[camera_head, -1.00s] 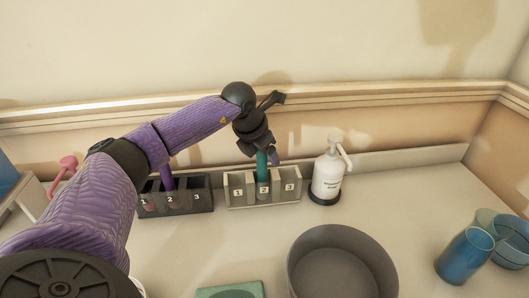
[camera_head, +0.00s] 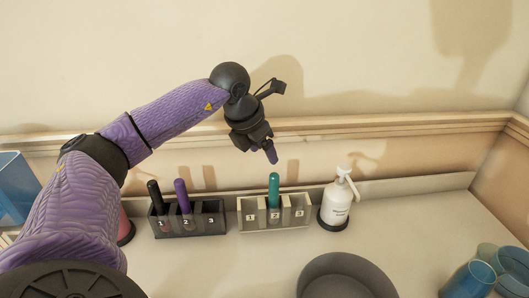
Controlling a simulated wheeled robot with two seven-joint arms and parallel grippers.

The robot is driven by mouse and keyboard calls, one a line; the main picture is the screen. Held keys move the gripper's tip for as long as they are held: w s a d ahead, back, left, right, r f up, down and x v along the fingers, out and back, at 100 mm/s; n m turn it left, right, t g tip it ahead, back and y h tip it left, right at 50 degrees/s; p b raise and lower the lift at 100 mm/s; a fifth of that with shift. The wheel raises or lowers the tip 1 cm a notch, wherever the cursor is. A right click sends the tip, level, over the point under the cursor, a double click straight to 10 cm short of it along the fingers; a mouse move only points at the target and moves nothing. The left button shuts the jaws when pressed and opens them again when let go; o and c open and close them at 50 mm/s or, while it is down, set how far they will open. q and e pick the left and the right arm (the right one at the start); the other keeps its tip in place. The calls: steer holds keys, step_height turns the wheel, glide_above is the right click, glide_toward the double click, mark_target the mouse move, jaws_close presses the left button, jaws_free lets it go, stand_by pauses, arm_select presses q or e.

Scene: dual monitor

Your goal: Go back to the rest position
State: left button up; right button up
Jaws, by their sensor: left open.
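My left arm comes in from the left, and its gripper (camera_head: 262,146) is open and empty. It hangs above and behind the racks, apart from them. A white rack (camera_head: 262,222) with slots numbered 1, 2 and 3 stands below it, with a teal tube (camera_head: 274,190) upright in slot 2. A black rack (camera_head: 208,222) stands to its left, with a black tube (camera_head: 155,194) in slot 1 and a purple tube (camera_head: 182,195) in slot 2. Its slot 3 looks empty. My right gripper does not show.
A white pump bottle (camera_head: 336,204) on a black base stands right of the white rack. A grey round bowl (camera_head: 346,276) is at the front. Blue cups (camera_head: 470,280) stand at the front right. A wall with a ledge (camera_head: 400,128) runs behind the table.

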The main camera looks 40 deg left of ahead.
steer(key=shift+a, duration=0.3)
